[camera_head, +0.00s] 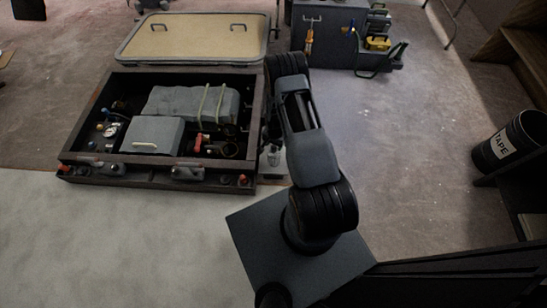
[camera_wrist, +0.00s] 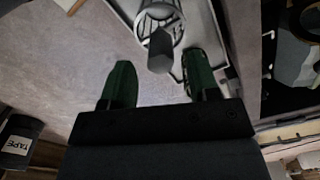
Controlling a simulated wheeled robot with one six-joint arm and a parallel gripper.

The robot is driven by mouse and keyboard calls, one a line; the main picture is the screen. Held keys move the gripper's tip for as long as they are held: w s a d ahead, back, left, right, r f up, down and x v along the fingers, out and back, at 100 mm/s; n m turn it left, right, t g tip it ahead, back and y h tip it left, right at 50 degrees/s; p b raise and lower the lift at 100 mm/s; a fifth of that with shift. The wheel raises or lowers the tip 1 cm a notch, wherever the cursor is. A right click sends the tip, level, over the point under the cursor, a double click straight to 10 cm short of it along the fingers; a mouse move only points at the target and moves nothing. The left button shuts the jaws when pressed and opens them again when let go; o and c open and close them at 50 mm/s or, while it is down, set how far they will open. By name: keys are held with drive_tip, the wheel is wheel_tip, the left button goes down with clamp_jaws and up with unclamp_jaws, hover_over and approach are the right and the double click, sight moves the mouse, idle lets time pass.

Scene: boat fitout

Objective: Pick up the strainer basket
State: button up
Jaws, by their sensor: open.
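The strainer basket seems to be the pale, round, slotted piece (camera_wrist: 150,22) at the top of the wrist view, with a grey cylindrical stub (camera_wrist: 160,52) standing out towards the camera. It sits on a light tray (camera_wrist: 203,28). In the head view a small pale piece (camera_head: 273,156), likely the same one, shows beside my arm at the right side of the open hatch box. My gripper (camera_wrist: 157,68) is open, with its green fingers spread either side of the stub, apart from it in the picture. My arm hides the gripper in the head view.
The dark open hatch box (camera_head: 75,140) holds grey cases, a gauge and a red-handled part. Its tan lid (camera_head: 190,38) lies behind it. A grey tool case (camera_head: 330,30) stands at the back, a TAPE bin (camera_head: 510,140) at the right. Floor between is clear.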

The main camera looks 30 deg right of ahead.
sight(274, 154)
wheel_tip(274, 154, down, 4)
drive_tip(key=shift+w+f+b, duration=0.1)
drive_tip(key=shift+f+b, duration=0.05)
drive_tip(key=shift+b, duration=0.6)
drive_tip(key=shift+c, duration=0.4)
clamp_jaws()
